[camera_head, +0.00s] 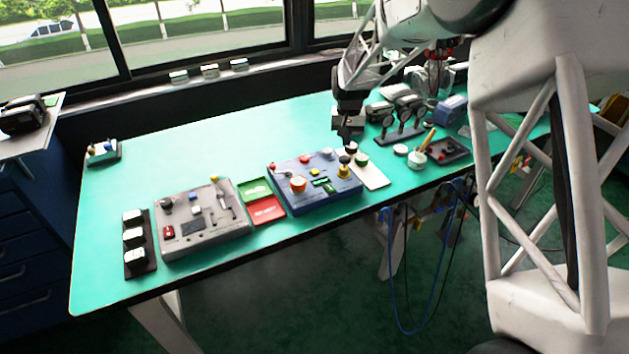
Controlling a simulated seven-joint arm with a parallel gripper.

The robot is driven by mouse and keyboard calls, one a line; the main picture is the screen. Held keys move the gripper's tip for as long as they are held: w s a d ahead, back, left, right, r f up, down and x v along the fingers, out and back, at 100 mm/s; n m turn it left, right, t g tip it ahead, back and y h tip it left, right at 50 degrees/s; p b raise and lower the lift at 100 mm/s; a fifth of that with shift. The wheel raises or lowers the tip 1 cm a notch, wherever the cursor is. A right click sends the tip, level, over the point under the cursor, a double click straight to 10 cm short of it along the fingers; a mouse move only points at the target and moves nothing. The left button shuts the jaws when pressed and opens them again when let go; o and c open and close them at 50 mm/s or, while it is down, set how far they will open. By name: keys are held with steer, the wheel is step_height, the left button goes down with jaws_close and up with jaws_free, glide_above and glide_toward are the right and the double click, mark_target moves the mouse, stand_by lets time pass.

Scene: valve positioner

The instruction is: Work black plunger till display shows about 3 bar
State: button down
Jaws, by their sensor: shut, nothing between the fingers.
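A small green panel (321,182) on the box's top may be the display; no reading is legible. My gripper (347,135) points down just above and behind the box's right end. It is shut and empty. It appears apart from the plunger, though I cannot tell the exact gap.
A grey control box (205,245) and green and red trays (266,211) stand to the left. A white plate (373,178) with knobs is just right of the blue box. Dark stands (405,136) and a cup with tools (418,160) crowd the right.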

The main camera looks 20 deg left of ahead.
steer(key=shift+r, duration=0.55)
steer(key=shift+s+d+r, duration=0.15)
steer(key=shift+d+r, duration=0.2)
steer(key=shift+d, duration=0.05)
steer(key=s+d+r+m+t, duration=0.1)
steer(key=s+d+r, duration=0.75)
steer(key=d, duration=0.25)
steer(key=s+d+r+m, duration=0.1)
steer(key=s+d+r, duration=0.6)
steer(key=s+d, duration=0.8)
steer(key=s, duration=0.4)
steer(key=s+d+t, duration=0.1)
steer(key=s+d, duration=0.4)
steer(key=s, duration=0.4)
steer(key=s+d+m, duration=0.1)
steer(key=s+d, duration=0.3)
steer(key=s, duration=0.6)
steer(key=shift+d+t, duration=0.3)
steer(key=shift+d, duration=0.1)
